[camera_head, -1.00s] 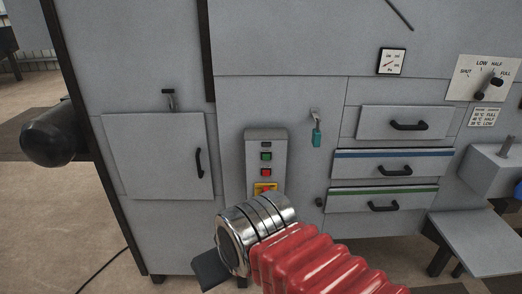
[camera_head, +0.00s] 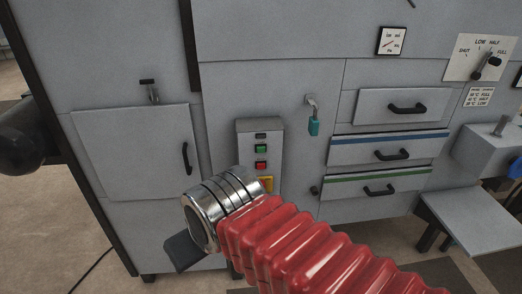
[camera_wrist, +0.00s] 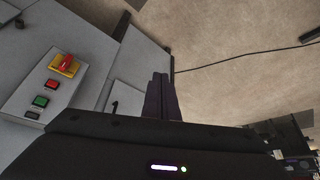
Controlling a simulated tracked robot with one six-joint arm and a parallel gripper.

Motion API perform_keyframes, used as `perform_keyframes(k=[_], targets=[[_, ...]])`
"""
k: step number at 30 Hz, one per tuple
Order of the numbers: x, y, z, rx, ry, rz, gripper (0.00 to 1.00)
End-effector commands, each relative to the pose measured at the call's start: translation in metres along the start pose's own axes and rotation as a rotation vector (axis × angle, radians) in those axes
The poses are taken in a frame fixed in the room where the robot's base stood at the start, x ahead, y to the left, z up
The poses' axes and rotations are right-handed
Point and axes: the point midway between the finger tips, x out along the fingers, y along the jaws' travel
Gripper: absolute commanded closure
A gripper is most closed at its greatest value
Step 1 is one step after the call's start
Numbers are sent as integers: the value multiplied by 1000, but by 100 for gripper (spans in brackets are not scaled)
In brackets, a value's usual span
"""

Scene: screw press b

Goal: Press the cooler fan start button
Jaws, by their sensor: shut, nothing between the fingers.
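A grey control box (camera_head: 243,135) on the machine front carries a green button (camera_head: 261,148), a red button (camera_head: 261,165) and a yellow plate (camera_head: 267,184), partly hidden by my arm. In the wrist view the same box lies at the left, rotated, with the green button (camera_wrist: 40,101), the red button (camera_wrist: 51,85) and a red switch on the yellow plate (camera_wrist: 66,64). No label tells which button starts the fan. My gripper (camera_wrist: 160,76) is shut and empty, apart from the box. In the head view only its dark part (camera_head: 184,252) shows, low and left of the box.
A cabinet door (camera_head: 135,150) with a black handle is left of the box. A key with a teal tag (camera_head: 313,127) hangs to its right, beside several drawers (camera_head: 390,153). A lever dial (camera_head: 482,58) is at the far right. A dark cylinder (camera_head: 20,140) juts out at the left.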

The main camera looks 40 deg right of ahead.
Motion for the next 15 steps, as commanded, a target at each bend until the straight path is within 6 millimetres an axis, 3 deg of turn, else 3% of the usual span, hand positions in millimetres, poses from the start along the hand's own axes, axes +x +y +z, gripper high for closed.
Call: perform_keyframes(k=[8, 15], targets=[[11, -2, -1, 204, -43, -39, 100], [34, 6, -12, 714, -127, -134, 100]])
